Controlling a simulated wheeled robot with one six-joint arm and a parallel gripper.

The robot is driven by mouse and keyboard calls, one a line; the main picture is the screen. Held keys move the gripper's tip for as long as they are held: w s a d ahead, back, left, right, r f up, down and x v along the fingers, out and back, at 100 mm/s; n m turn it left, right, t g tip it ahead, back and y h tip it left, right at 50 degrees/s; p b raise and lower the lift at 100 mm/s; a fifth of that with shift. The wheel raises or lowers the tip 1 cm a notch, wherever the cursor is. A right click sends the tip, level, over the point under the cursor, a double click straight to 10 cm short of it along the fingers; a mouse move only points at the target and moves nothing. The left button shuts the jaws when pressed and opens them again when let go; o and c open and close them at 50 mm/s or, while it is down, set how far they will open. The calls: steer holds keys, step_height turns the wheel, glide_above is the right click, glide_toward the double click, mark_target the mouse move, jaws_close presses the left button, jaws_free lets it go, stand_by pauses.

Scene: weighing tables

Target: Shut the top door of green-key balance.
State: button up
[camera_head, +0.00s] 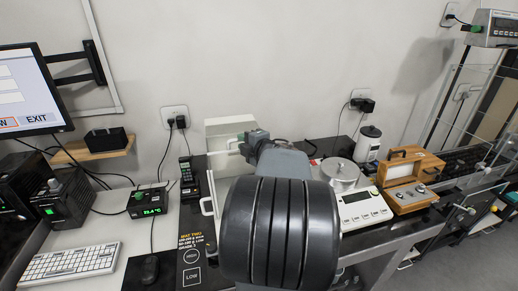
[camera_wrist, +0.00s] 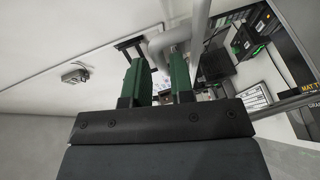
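A white upright panel (camera_head: 224,132) with a pale handle bar at its side stands at the centre of the table, behind my arm. My gripper (camera_head: 245,142) is beside the panel's upper part. In the wrist view, its green fingers (camera_wrist: 157,80) stand apart with a gap between them. A pale curved tube (camera_wrist: 172,38) passes just beyond them; contact cannot be told.
A white balance (camera_head: 362,210) with pale keys and a round metal cover stands right of my arm. A phone-like handset (camera_head: 188,175), small display box (camera_head: 150,203), keyboard (camera_head: 72,262) and monitor (camera_head: 28,88) lie left.

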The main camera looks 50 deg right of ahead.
steer(key=v, duration=1.1)
steer(key=shift+d, duration=0.1)
